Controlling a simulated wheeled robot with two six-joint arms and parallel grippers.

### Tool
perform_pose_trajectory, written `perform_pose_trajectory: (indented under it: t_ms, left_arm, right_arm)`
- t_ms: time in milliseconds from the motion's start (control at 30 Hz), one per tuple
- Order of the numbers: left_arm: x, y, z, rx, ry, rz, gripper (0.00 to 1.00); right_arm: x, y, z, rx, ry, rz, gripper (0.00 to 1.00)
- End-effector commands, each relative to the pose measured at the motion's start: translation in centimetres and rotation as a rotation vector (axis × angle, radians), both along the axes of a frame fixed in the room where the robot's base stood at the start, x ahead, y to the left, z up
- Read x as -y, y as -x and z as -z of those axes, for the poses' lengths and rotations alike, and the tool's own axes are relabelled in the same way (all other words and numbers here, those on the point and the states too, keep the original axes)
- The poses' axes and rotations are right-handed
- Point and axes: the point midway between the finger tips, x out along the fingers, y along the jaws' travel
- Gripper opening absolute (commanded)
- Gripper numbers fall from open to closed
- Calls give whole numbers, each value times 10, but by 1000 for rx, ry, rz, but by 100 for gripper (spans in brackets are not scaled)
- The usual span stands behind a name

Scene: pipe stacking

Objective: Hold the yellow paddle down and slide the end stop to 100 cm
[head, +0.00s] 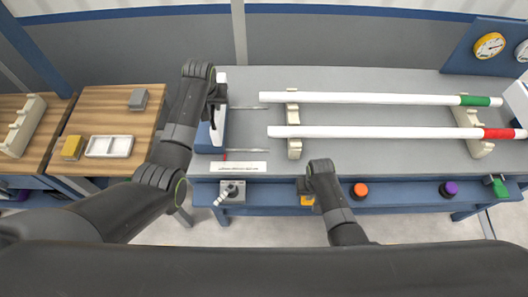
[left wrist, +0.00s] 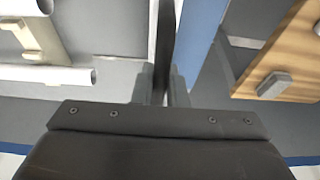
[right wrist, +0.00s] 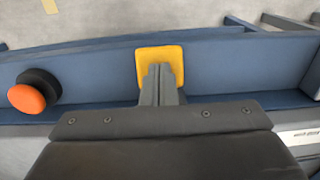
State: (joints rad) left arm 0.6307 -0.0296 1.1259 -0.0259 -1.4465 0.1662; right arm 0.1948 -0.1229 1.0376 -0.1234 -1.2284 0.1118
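The end stop (head: 204,138), a blue block with a white face, stands at the left end of the grey bench. My left gripper (head: 217,97) is at its top; in the left wrist view its fingers (left wrist: 162,85) flank a thin dark upright part of the stop, with no clear gap. The yellow paddle (head: 307,201) is on the bench's blue front rail, partly hidden by my right arm. It also shows in the right wrist view (right wrist: 150,53). There my right gripper (right wrist: 160,75) has its fingers together, their tips over the paddle; contact is hard to judge.
A green-banded pipe (head: 360,98) and a red-banded pipe (head: 380,131) lie on cream supports right of the stop. A lever box (head: 232,192), an orange knob (head: 360,190) and a purple knob (head: 449,188) line the front rail. Wooden tables (head: 112,118) stand left.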

Motion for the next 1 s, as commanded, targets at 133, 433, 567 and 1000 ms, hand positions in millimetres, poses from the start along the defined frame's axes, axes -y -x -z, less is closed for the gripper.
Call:
perform_pose_trajectory:
  t_ms: [133, 433, 567, 1000]
  left_arm:
    - [0, 0, 1, 0, 0, 0, 0]
    - [1, 0, 1, 0, 0, 0, 0]
    - [6, 0, 1, -1, 2, 1, 0]
    - [29, 1, 1, -1, 3, 1, 0]
  right_arm:
    - [0, 6, 5, -14, -2, 1, 0]
    - [0, 6, 5, -14, -1, 1, 0]
    - [0, 6, 5, -14, -1, 1, 0]
    - [0, 6, 5, -13, -1, 1, 0]
